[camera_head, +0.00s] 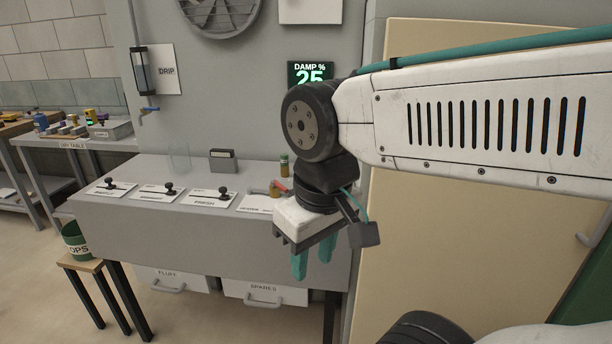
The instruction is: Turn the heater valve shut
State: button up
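A small brass-coloured valve with a red-orange handle (279,188) sits at the right end of the grey bench, behind a white label plate (257,205). The plate's lettering is too small to read surely, and my gripper covers its right end. I take this to be the heater valve; how far its handle is turned cannot be told. My gripper (313,263) hangs pointing down in front of the bench's right end, nearer the camera than the valve. Its two teal fingers are apart with nothing seen between them.
The bench (180,233) carries black-knobbed levers (170,189), a clear glass (178,158), a dark box (223,160) and a small bottle (284,165). Drawers (265,293) hang below. A green bucket (76,240) stands left; a tan door (470,240) is right. A display (310,74) reads 25.

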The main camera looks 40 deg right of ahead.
aim_at(274, 182)
jog(key=z, duration=0.35)
jog(key=i, duration=0.3)
jog(key=z, duration=0.3)
jog(key=k, duration=0.4)
jog(key=z, duration=0.45)
jog(key=i, duration=0.75)
jog(key=u, duration=0.6)
